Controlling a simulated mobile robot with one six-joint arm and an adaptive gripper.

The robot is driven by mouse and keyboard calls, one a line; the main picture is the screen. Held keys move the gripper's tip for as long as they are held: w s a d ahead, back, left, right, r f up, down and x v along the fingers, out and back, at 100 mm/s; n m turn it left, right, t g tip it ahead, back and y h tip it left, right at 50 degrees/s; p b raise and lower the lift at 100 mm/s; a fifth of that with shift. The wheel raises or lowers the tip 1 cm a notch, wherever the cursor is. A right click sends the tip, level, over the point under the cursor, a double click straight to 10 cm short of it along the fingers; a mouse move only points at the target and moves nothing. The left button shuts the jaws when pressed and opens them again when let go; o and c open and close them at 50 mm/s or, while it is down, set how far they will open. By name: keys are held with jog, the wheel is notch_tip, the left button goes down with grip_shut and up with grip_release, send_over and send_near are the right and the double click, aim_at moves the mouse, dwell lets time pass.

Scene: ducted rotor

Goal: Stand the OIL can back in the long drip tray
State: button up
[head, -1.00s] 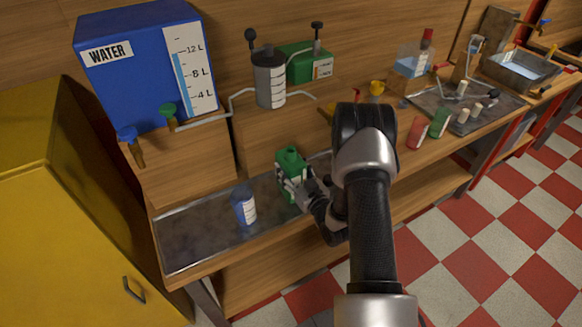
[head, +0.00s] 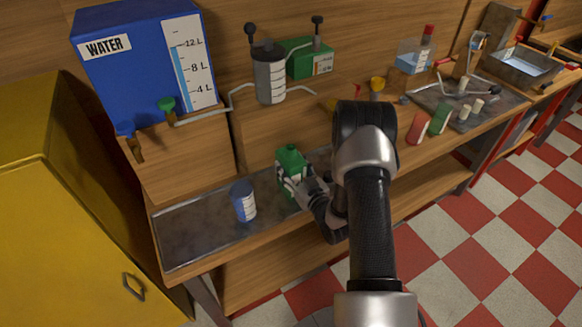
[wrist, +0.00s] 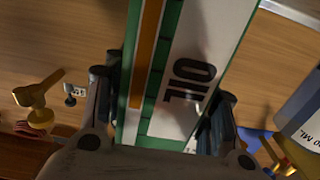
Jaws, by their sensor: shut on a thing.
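The green OIL can (head: 290,160) stands about upright at the long drip tray, near the tray's right part in the head view. My gripper (head: 297,186) is shut on it from the right front. In the wrist view the OIL can (wrist: 185,70) fills the middle, its OIL label and an orange stripe showing, with a finger on each side. The long grey drip tray (head: 190,239) runs along the front of the bench. My gripper hides the can's lower part, so I cannot tell whether its base touches the tray.
A blue and white beaker (head: 243,201) stands in the tray left of the can. The blue WATER tank (head: 140,60) and a grey measuring cylinder (head: 269,78) stand on raised wooden blocks behind. A red cup (head: 417,128) and green cup (head: 440,119) are to the right.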

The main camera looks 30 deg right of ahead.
jog(key=o, duration=1.7)
jog(key=shift+f, duration=0.1)
jog(key=shift+s+f, duration=0.1)
